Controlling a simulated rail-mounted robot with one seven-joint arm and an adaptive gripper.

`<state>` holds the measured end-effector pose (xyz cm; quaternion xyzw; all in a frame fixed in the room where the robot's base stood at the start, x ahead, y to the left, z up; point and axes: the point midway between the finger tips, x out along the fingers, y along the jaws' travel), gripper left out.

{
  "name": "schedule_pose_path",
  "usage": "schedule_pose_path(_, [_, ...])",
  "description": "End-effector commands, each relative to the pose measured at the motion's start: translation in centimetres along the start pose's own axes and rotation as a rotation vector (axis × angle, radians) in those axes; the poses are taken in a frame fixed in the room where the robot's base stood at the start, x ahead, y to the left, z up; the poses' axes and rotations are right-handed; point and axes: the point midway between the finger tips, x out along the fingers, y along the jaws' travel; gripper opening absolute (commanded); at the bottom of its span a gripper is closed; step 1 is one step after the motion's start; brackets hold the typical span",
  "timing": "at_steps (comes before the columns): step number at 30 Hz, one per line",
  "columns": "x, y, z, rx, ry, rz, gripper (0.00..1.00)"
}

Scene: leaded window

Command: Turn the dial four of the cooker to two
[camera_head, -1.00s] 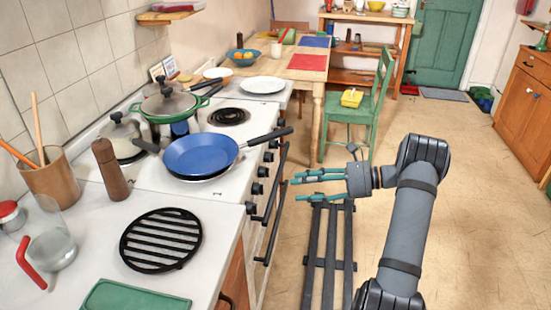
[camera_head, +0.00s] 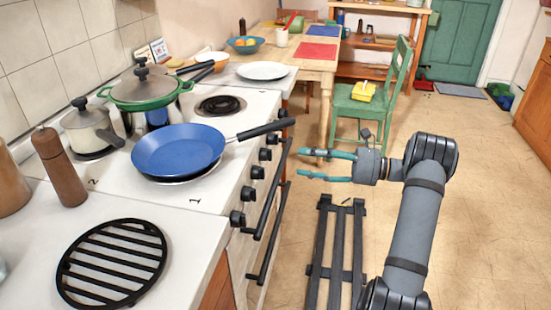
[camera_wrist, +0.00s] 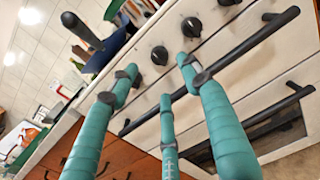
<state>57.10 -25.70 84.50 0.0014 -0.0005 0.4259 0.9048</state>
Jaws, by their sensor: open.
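The white cooker (camera_head: 140,185) stands left of centre in the head view, with a row of several black dials along its front. The nearest dial (camera_head: 237,218) and another dial (camera_head: 257,172) show clearly; I cannot tell which is dial four or read any setting. My gripper (camera_head: 303,164) is open and empty, to the right of the cooker front, its teal fingers pointing left towards the dials. In the wrist view, one dial (camera_wrist: 159,55) and a second dial (camera_wrist: 191,27) lie beyond the fingertips of my gripper (camera_wrist: 160,80), apart from them.
A dark handle bar (camera_head: 272,190) runs along the cooker front below the dials, also crossing the wrist view (camera_wrist: 225,62). The blue pan's handle (camera_head: 266,129) sticks out over the front edge. A black rack (camera_head: 336,240) lies on the floor. A green chair (camera_head: 375,120) stands behind.

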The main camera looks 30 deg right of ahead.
Motion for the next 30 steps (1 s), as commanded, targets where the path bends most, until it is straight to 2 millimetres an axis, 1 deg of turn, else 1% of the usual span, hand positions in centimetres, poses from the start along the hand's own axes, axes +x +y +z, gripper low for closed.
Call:
schedule_pose_path(9, [5.7,0.2,0.1,0.0,0.001,0.006,0.48])
schedule_pose_path(15, [8.6,0.1,0.1,-0.001,0.001,0.004,0.48])
schedule_pose_path(18, [9.3,0.1,0.1,-0.001,0.002,0.004,0.48])
schedule_pose_path(21, [9.7,0.1,0.1,0.0,0.001,0.002,0.48])
schedule_pose_path(28, [9.8,0.1,0.1,0.0,0.001,0.002,0.48])
schedule_pose_path(30, [9.8,0.1,0.1,0.0,0.001,0.002,0.45])
